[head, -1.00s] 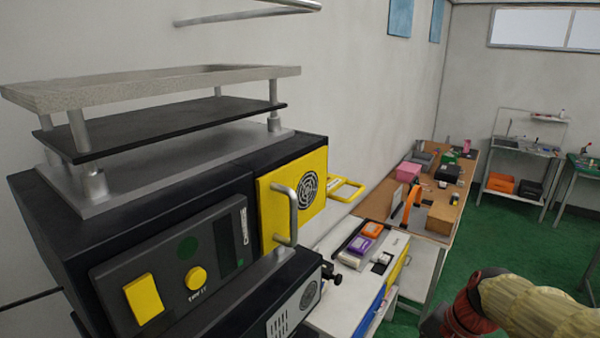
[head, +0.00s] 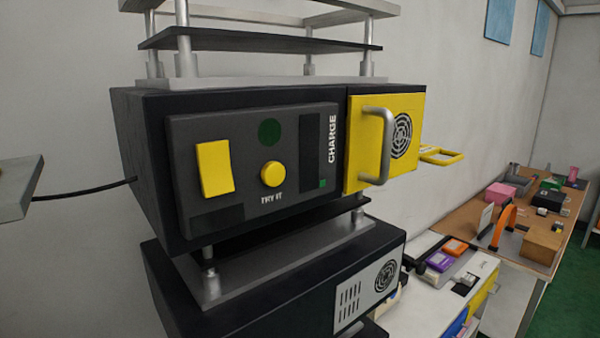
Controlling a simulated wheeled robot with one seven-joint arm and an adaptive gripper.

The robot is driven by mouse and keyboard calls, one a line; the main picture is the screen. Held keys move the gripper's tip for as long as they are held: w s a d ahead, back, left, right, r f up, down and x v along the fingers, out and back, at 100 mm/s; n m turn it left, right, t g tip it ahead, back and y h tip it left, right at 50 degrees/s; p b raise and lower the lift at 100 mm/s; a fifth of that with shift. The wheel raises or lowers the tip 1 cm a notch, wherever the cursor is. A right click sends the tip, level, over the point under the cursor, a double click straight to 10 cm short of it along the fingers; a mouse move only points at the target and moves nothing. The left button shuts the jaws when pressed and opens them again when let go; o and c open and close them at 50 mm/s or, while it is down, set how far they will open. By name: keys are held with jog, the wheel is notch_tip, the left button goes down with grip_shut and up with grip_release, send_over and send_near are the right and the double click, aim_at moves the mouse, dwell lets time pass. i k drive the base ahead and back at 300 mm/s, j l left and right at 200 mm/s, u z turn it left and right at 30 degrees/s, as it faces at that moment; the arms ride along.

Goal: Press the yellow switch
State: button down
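A yellow rectangular switch (head: 215,168) sits at the left of a dark grey panel (head: 190,135) on the front of a black box-shaped device (head: 145,145). It looks slightly tilted against the panel. A round yellow knob or button (head: 273,174) is to its right, above the words "TRY IT". My gripper is not in view, so its state and its distance from the switch do not show.
A yellow panel with a metal handle (head: 386,145) juts out right of the grey panel. A second black device (head: 270,285) stands below. A grey slab (head: 15,188) with a black cable is at the left. Cluttered tables (head: 420,305) run along the wall at right.

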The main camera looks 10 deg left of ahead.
aim_at(212, 159)
jog(key=u, duration=1.45)
